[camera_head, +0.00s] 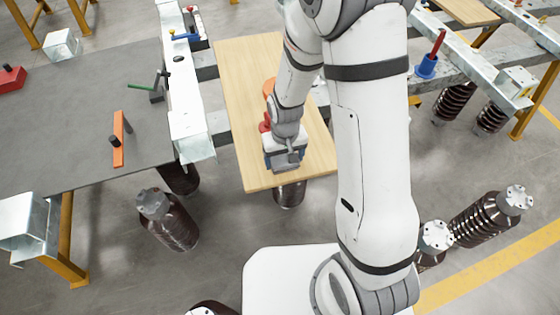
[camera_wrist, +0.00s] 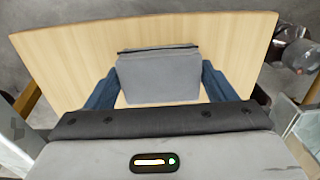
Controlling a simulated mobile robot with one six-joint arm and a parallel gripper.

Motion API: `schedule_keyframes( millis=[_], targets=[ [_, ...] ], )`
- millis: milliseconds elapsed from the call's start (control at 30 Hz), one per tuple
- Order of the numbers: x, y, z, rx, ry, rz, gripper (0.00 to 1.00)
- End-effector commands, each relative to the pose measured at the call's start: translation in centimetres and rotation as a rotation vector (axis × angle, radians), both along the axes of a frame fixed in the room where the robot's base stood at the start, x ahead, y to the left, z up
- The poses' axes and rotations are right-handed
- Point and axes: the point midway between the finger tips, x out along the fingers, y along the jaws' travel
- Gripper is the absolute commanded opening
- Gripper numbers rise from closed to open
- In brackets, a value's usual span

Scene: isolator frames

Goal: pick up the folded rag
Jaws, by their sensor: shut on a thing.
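The folded rag (camera_wrist: 158,77) is a flat grey bundle with a dark edge along its far side. In the wrist view it lies between the two blue fingers of my gripper (camera_wrist: 158,88), one on its left and one on its right. My gripper is shut on it. In the head view my gripper (camera_head: 283,160) is low over the near end of a light wooden board (camera_head: 247,95). There the rag cannot be told apart from the gripper. Whether the rag touches the board or is just above it is unclear.
An orange thing (camera_head: 268,86) and a red thing (camera_head: 265,125) are on the board, partly behind my arm. A dark grey table (camera_head: 70,130) to the left bears an orange bar (camera_head: 119,140) and a red block (camera_head: 11,79). Ribbed dark insulators (camera_head: 170,222) stand nearby.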

Motion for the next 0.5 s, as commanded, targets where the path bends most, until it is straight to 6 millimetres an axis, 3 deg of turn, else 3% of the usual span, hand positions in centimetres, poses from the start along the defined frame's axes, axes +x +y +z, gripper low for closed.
schedule_keyframes(
  millis=[200, 500],
  targets=[
    [0.01, -0.02, 0.01, 0.000, 0.000, -0.001, 0.55],
    [0.08, -0.01, 0.59, 0.000, -0.002, -0.001, 0.55]
  ],
)
